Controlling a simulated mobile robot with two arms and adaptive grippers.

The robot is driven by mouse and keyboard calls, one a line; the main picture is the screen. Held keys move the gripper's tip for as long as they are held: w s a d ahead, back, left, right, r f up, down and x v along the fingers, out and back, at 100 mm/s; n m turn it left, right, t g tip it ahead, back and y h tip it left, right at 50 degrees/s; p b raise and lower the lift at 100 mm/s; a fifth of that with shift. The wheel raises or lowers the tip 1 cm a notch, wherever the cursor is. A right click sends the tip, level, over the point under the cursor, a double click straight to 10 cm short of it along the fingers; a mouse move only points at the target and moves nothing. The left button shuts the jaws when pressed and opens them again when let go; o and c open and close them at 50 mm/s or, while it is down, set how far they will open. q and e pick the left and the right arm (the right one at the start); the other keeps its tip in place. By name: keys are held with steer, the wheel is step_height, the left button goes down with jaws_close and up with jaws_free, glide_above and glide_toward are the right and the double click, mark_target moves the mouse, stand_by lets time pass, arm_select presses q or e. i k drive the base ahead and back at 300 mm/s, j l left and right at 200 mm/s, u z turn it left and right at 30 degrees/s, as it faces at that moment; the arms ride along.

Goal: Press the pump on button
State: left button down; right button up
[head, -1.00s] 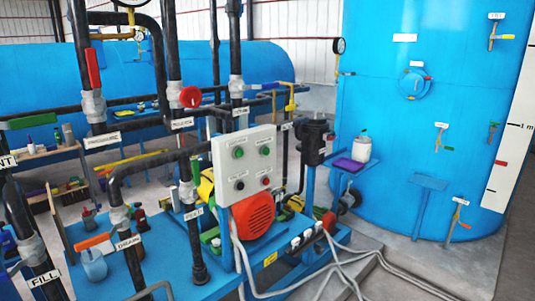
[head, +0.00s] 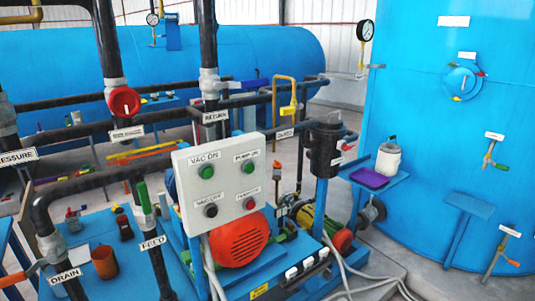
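A white control box (head: 222,180) stands just left of the middle in the head view, above a red motor cover. The pump on button (head: 248,167) is green and sits at the box's upper right, under a label reading PUMP ON. A green VAC ON button (head: 207,171) is at its upper left. A black VAC OFF button (head: 211,210) is at the lower left, and a red button (head: 250,204) is at the lower right, its label hard to read. Neither of my grippers is in view.
Black pipes with labelled valves, such as the FEED valve (head: 146,208), stand left of the box. The red motor cover (head: 239,240) is below it. A black canister (head: 325,147) and a blue shelf with a white container (head: 389,158) are to the right, before a large blue tank (head: 450,130).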

mark_target(249, 168)
steer(key=i+l+u, duration=0.1)
steer(key=i+l, duration=0.65)
steer(key=l, duration=0.2)
steer(key=i+j+u, duration=0.05)
